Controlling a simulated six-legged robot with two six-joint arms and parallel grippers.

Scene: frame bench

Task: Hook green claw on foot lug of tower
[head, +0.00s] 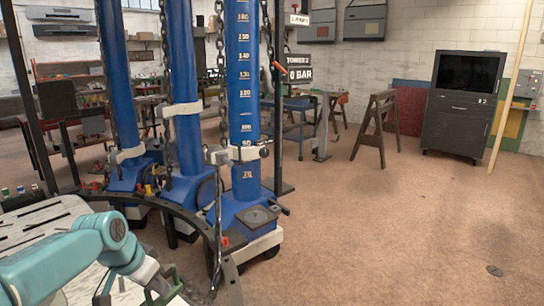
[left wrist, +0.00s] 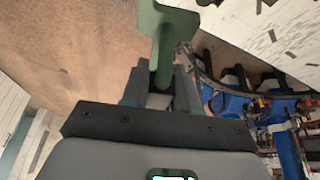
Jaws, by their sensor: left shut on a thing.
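My left gripper (head: 148,280) is at the bottom left of the head view, by the edge of the pale slotted table. It is shut on the green claw (head: 163,291), which is partly cut off by the picture's lower edge. In the left wrist view the green claw (left wrist: 165,30) sticks out beyond the closed fingers (left wrist: 160,88). The nearest blue tower (head: 243,105) stands upright, with its blue foot (head: 240,212) on the floor beyond the claw. The claw is apart from the foot. I cannot tell the foot lug clearly from the foot's other fittings. My right gripper is not in view.
Two more blue towers (head: 182,90) (head: 122,80) stand to the left. Chains hang beside the towers, and a dark curved rail (head: 190,222) runs between the table (head: 45,225) and their feet. A sawhorse (head: 377,128) and a dark cabinet (head: 464,105) stand farther back. The floor at right is clear.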

